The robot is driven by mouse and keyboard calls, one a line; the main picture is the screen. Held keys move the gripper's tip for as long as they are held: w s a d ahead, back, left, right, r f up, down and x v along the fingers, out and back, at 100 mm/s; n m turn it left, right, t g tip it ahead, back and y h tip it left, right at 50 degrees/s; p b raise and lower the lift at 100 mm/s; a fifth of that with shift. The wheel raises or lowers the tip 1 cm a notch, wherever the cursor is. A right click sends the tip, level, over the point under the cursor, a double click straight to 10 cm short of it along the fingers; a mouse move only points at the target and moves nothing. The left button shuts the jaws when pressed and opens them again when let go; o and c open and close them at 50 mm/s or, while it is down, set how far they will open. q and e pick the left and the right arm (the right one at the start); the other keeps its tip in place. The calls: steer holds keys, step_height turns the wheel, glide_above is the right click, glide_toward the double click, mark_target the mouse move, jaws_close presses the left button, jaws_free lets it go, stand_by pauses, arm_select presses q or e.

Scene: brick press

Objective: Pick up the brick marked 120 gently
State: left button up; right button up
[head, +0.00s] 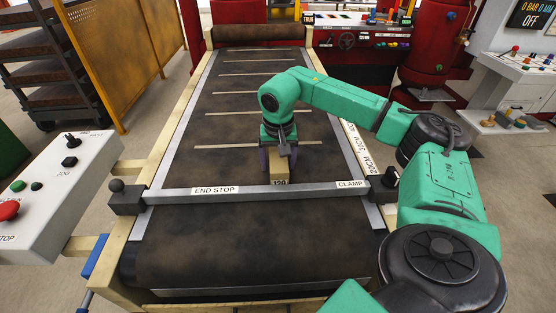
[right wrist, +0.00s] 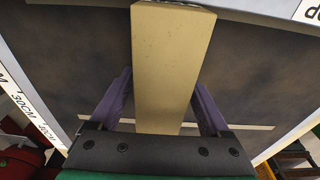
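The tan brick marked 120 (head: 279,171) stands on the dark belt just behind the end stop bar, its label facing the front. My right gripper (head: 279,160) is lowered over it from above, with one purple finger on each side. In the right wrist view the brick (right wrist: 170,65) runs between the fingers of my right gripper (right wrist: 163,80). The fingers look open, with narrow gaps to the brick's sides; contact at the tips is hard to tell. My left gripper is not in view.
The end stop bar (head: 255,190) crosses the belt (head: 235,100) close in front of the brick. A control panel (head: 45,195) with buttons stands at the left. A red press console (head: 350,40) is at the back. The belt behind and left of the gripper is clear.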

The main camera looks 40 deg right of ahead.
steer(key=c, duration=1)
steer(key=shift+o, duration=0.2)
steer(key=shift+w+r, duration=0.1)
steer(key=shift+r, duration=0.5)
step_height(320, 180, up, 11)
steer(key=shift+a+b, duration=0.1)
steer(key=shift+b, duration=0.3)
step_height(320, 180, up, 8)
steer(key=p, duration=0.5)
